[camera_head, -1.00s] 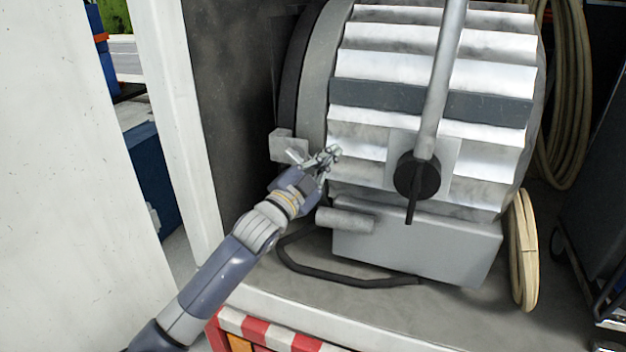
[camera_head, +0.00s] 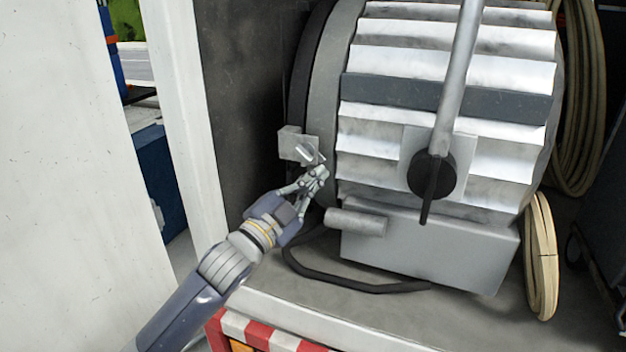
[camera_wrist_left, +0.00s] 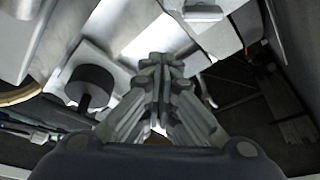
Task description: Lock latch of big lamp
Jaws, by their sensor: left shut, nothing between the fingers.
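The big lamp (camera_head: 445,140) is a large ribbed silver drum standing in the truck bay. Its latch (camera_head: 308,153) is a small metal plate by a grey block (camera_head: 291,143) on the lamp's left side. My left gripper (camera_head: 320,174) is shut and empty just below the latch, in front of the lamp's left rim; whether it touches the latch I cannot tell. In the left wrist view the closed fingers (camera_wrist_left: 160,66) point at the lamp's metal surfaces, and a pale block (camera_wrist_left: 203,12) shows beyond them. My right gripper is out of view.
A grey bar with a black knob (camera_head: 432,174) crosses the lamp's front.

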